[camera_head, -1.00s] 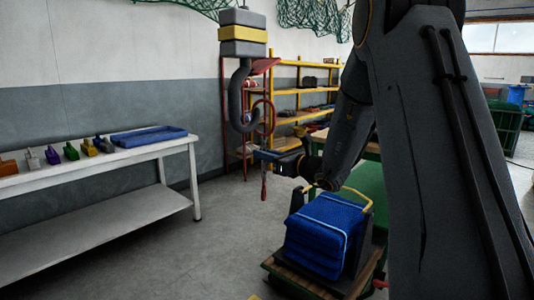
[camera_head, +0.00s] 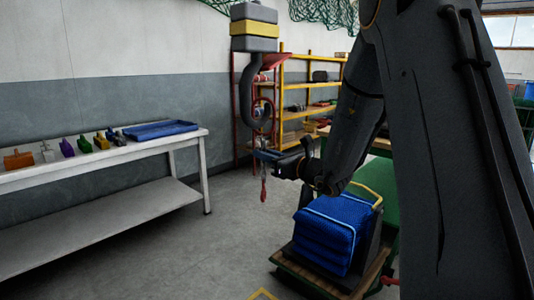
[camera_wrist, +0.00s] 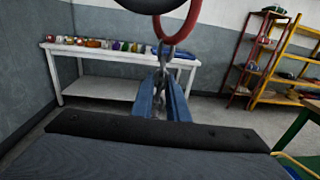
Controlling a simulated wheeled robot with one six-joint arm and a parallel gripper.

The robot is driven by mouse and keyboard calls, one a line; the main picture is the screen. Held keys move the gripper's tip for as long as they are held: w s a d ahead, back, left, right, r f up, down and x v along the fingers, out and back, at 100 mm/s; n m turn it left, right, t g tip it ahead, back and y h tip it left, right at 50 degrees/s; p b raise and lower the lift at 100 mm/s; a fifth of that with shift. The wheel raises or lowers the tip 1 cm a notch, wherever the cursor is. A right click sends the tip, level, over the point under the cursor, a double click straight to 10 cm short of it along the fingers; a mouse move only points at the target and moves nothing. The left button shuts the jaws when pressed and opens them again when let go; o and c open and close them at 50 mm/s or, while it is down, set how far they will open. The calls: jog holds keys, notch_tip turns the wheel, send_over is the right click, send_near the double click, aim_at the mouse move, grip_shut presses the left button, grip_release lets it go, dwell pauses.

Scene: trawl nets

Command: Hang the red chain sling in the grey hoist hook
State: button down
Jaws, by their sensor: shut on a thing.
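The grey hoist hook (camera_head: 246,95) hangs under a grey and yellow block (camera_head: 254,30). Its dark lower curve (camera_wrist: 145,4) crosses the top of the wrist view. The red chain sling has a red ring (camera_wrist: 179,28), a short chain below it, and a red lower end (camera_head: 263,190). The ring is right at the hook's curve and partly hidden; I cannot tell whether it is around the hook or beside it. My gripper (camera_wrist: 162,98), with blue fingers, is shut on the chain just below the ring. It also shows below the hook in the head view (camera_head: 266,155).
A white bench (camera_head: 100,164) at the left carries a blue tray (camera_head: 160,130) and several small coloured items. A cart (camera_head: 300,273) with a blue folded stack (camera_head: 330,232) stands below my arm. Yellow shelving (camera_head: 310,85) stands behind the hook. The floor between bench and cart is clear.

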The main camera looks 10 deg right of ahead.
jog(key=shift+s+a+f+b, duration=0.25)
jog(key=shift+a+f+b, duration=0.15)
jog(key=shift+f+b, duration=0.3)
jog(key=shift+s+a+f+b, duration=0.25)
jog(key=shift+a+f+b, duration=0.15)
jog(key=shift+f, duration=0.45)
jog(key=shift+s+a+f+b, duration=0.25)
jog(key=shift+a+f+b, duration=0.1)
jog(key=shift+f+b, duration=0.4)
